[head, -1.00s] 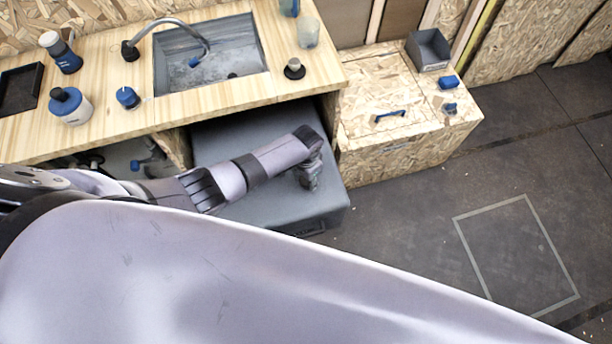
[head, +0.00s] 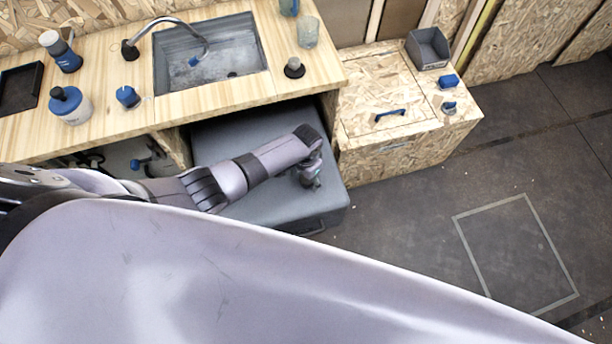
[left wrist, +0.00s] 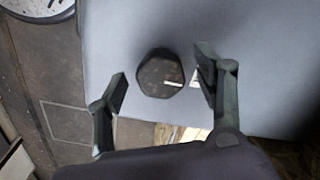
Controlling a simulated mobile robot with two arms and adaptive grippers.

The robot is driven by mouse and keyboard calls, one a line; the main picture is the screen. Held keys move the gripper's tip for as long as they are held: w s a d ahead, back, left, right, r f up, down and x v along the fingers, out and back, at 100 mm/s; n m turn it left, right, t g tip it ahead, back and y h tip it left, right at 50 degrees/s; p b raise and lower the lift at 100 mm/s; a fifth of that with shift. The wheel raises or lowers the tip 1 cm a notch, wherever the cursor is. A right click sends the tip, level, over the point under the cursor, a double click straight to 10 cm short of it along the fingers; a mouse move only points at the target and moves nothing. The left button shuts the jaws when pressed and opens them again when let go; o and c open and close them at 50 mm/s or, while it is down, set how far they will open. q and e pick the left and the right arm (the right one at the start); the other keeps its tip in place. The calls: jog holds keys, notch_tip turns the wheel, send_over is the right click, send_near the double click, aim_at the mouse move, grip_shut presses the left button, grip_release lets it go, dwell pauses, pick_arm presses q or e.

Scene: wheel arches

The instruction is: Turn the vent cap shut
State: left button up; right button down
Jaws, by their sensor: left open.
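The vent cap (left wrist: 160,76) is a dark, many-sided knob on the grey box lid (left wrist: 135,30) in the left wrist view. A short white line runs on its top toward the right. A pale mark (left wrist: 195,77) on the lid shows partly behind the right-hand finger. My left gripper (left wrist: 162,78) is open, with one finger on each side of the cap and gaps visible. In the head view my left gripper (head: 310,172) points down over the grey box (head: 270,208) and hides the cap. My right gripper is not in view.
The wooden counter (head: 230,92) with a sink (head: 225,65) overhangs the box's rear. A chipboard chest (head: 385,145) stands close on the right. Open floor (head: 420,220) lies front right. My own pale arm link fills the foreground.

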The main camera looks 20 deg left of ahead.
pick_arm(q)
jog(key=shift+r, duration=0.1)
notch_tip(320, 180, up, 12)
dwell(0.6)
dwell(0.5)
